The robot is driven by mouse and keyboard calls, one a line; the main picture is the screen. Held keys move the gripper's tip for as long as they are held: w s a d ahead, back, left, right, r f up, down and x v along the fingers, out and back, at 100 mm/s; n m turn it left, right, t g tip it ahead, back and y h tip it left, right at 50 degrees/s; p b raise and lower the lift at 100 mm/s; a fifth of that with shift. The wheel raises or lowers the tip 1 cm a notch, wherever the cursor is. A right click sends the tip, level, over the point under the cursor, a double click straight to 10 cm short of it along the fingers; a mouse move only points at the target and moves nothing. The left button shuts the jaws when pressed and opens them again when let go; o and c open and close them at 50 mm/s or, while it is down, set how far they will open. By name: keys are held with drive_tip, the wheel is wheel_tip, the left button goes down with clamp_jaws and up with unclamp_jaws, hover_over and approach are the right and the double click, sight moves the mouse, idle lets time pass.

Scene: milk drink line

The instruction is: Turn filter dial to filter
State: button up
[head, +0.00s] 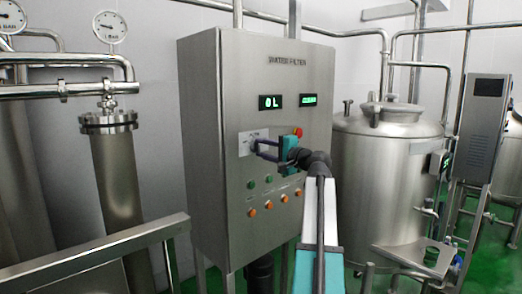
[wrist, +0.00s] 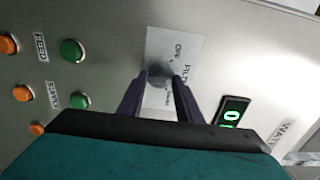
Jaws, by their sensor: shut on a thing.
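The filter dial (wrist: 160,70) is a small dark grey knob on a white label plate (wrist: 160,42) on the front of the water filter cabinet. In the wrist view, OFF is readable on the plate; the other lettering is partly hidden or too small to read. My gripper (wrist: 161,82) is shut on the dial, with one dark finger on each side of it. In the head view my gripper (head: 254,146) reaches the plate (head: 243,142) from the right, and its fingers mostly hide the dial. I cannot tell exactly where the dial points.
The steel cabinet (head: 220,80) carries two green displays (head: 270,102), a red button (head: 297,132), and green and orange buttons (head: 268,205) below the dial. A steel railing (head: 100,252) stands at the front left. A large tank (head: 385,180) stands to the right.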

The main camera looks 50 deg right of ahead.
drive_tip(key=o, duration=1.1)
drive_tip(key=shift+w+d+r, duration=0.1)
drive_tip(key=shift+r, duration=0.05)
drive_tip(key=shift+c, duration=0.2)
drive_tip(key=s+a+b, duration=0.1)
drive_tip(key=s+b, duration=0.3)
drive_tip(key=s, duration=1)
